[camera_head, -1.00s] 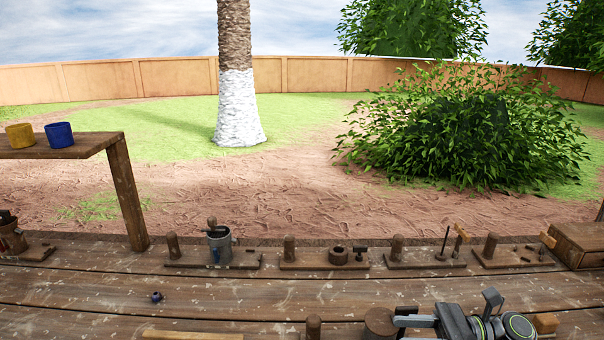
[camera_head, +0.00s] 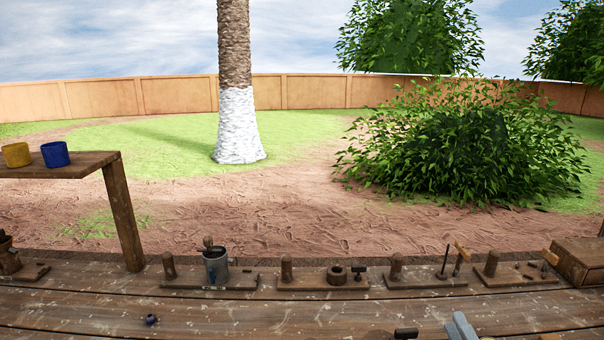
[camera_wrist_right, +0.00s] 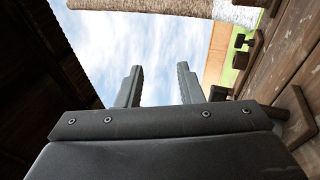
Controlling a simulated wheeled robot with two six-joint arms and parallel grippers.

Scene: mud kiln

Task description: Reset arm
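My right gripper (camera_head: 457,322) shows only as grey fingers at the bottom edge of the head view, right of centre, over the wooden workbench (camera_head: 250,305). In the right wrist view, its two dark fingers (camera_wrist_right: 159,75) stand apart, with only sky between them. It is open and holds nothing. The rest of the right arm is cut off below the head view. My left gripper does not show in either view.
Along the bench's back edge are small wooden stands, a grey metal mug (camera_head: 216,266) and a wooden box (camera_head: 578,262). A raised shelf at left holds a yellow cup (camera_head: 16,155) and a blue cup (camera_head: 55,155). A small dark ball (camera_head: 151,320) lies on the front boards.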

